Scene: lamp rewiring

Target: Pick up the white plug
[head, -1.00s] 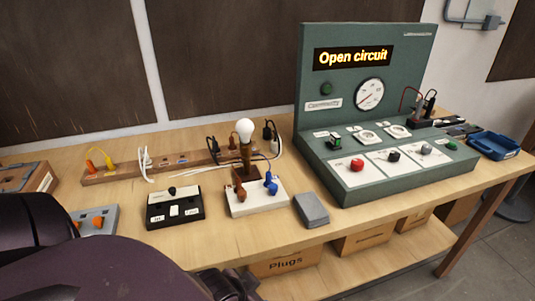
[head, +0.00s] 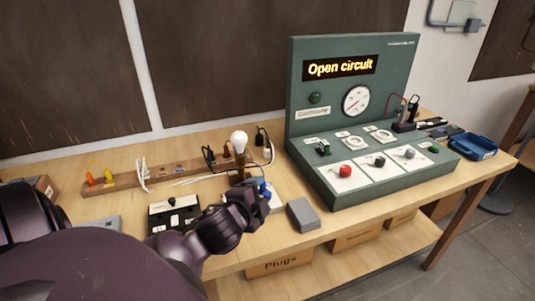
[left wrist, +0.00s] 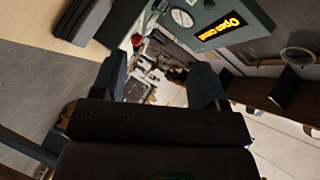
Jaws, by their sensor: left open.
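A white plug (head: 143,172) with a white cord stands in the wooden socket strip (head: 124,183) at the back left of the bench in the head view. My left gripper (head: 246,204) is in front of the lamp base, to the right of the white plug and well apart from it. Its arm comes in from the lower left and its jaws are hard to make out there. In the left wrist view the two fingers (left wrist: 158,84) stand apart with nothing seen held between them. I cannot make out the white plug there. My right gripper is not in view.
A bulb (head: 239,141) stands on the lamp, whose base my gripper partly hides. A black switch box (head: 160,222), a grey block (head: 303,214) and a green test panel (head: 345,100) reading "Open circuit" stand nearby. Yellow and orange plugs (head: 107,175) sit left of the white plug.

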